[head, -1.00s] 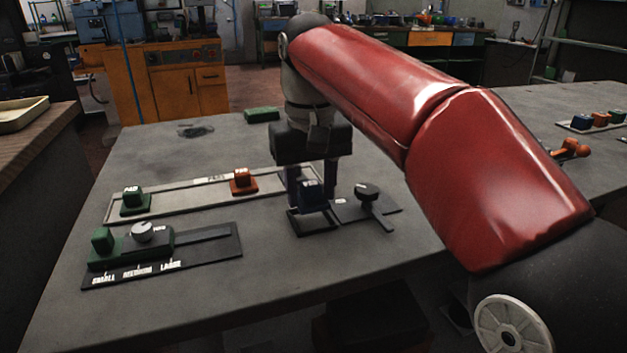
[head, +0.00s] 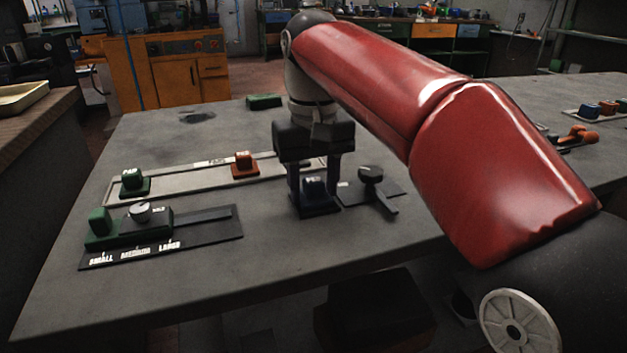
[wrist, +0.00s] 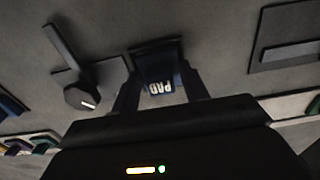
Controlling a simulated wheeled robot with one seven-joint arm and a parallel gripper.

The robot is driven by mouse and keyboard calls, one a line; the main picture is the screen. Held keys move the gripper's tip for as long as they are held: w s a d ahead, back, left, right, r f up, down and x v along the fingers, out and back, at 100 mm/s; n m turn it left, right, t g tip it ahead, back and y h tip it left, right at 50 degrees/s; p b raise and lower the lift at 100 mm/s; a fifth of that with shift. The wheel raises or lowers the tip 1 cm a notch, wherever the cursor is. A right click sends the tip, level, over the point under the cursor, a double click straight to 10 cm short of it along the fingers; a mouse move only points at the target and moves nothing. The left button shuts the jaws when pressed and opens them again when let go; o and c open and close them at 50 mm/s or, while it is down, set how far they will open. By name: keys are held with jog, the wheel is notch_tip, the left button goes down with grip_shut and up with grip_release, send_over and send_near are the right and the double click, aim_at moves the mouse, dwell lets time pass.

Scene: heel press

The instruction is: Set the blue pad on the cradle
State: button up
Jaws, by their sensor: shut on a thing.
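The blue pad (head: 314,189) is held between the two fingers of my gripper (head: 314,180) in the head view. It is upright, over the dark square cradle (head: 319,212) on the bench. The pad's base appears to sit at the cradle; whether it fully rests there I cannot tell. In the wrist view the blue pad (wrist: 161,86), with its PAD lettering, sits between the dark fingers (wrist: 160,92). The fingers partly hide the cradle in the head view.
A black knobbed lever (head: 371,178) stands just right of the cradle. A pale rack (head: 200,176) holds a green pad (head: 133,182) and an orange pad (head: 243,165). A dark size gauge (head: 215,228) lies front left. The bench front is clear.

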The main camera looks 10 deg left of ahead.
jog(key=shift+f, duration=0.2)
jog(key=o, duration=1.1)
jog(key=shift+c, duration=0.2)
notch_tip(320, 180, up, 8)
jog(key=p, duration=0.2)
jog(key=shift+f+p, duration=0.1)
jog(key=shift+p, duration=0.25)
